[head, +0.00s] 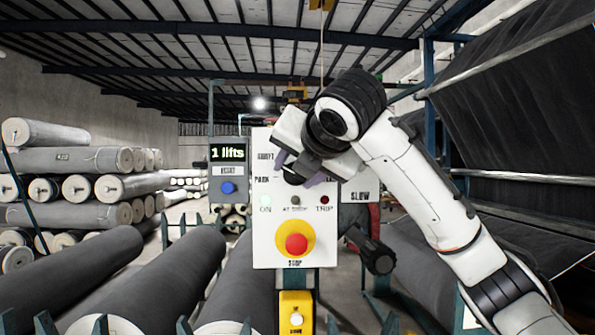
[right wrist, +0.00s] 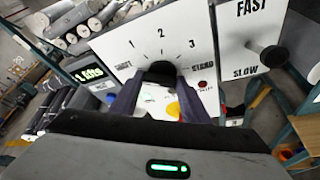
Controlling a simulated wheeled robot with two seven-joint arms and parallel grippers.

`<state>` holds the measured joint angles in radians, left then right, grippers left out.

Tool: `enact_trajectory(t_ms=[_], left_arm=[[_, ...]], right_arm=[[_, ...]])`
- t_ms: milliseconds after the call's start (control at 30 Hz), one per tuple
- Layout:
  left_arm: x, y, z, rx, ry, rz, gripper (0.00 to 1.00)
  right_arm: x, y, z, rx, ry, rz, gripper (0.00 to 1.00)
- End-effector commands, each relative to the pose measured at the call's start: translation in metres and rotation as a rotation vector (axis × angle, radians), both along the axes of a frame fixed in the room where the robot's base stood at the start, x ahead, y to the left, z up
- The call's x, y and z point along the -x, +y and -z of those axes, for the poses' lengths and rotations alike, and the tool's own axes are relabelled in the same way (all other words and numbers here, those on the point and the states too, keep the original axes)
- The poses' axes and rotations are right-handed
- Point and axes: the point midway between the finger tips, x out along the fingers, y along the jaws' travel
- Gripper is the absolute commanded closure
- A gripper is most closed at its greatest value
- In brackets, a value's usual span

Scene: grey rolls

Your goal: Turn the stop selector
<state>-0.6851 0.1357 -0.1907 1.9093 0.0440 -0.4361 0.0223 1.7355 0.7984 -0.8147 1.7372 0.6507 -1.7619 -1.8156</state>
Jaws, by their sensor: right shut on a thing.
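The stop selector (right wrist: 162,70) is a black knob on a white control panel (head: 265,235). In the right wrist view the numbers 1, 2 and 3 are arched above it, with words at both sides. My right gripper (head: 298,170) reaches the panel from the upper right. Its two purple fingers are shut on the knob, one on each side, as the right wrist view (right wrist: 162,92) also shows. The arm and fingers hide much of the dial in the head view. I cannot tell which mark the knob points to. My left gripper is not in view.
Below the selector are lamps and a red stop button (head: 296,244) on yellow. A FAST/SLOW plate with a black lever (right wrist: 268,55) is to the right. A display (head: 228,153) reading "1 lifts" stands left, above a blue button (head: 228,187). Large grey rolls (head: 170,275) lie left.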

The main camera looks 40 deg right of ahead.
Motion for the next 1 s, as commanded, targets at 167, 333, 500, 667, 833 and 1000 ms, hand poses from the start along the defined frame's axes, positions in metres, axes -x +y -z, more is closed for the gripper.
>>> enact_trajectory(t_ms=[167, 333, 500, 667, 833, 1000], left_arm=[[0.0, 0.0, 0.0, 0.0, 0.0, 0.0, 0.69], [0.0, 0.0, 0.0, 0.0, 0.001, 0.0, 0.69], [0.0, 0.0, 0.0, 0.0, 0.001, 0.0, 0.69], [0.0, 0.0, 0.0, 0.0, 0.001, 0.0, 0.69], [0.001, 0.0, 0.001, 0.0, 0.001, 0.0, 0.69], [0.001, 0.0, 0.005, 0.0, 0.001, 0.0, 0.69]], right_arm=[[0.0, 0.001, -0.003, 0.007, -0.006, -0.003, 0.81], [0.0, 0.001, -0.003, 0.007, -0.006, -0.003, 0.81], [0.0, 0.001, -0.003, 0.005, -0.005, -0.003, 0.41], [0.0, 0.001, -0.001, 0.006, -0.002, -0.002, 0.41], [0.002, 0.001, -0.001, 0.004, -0.001, -0.002, 0.41], [0.019, 0.008, -0.008, 0.005, -0.006, -0.004, 0.41]])
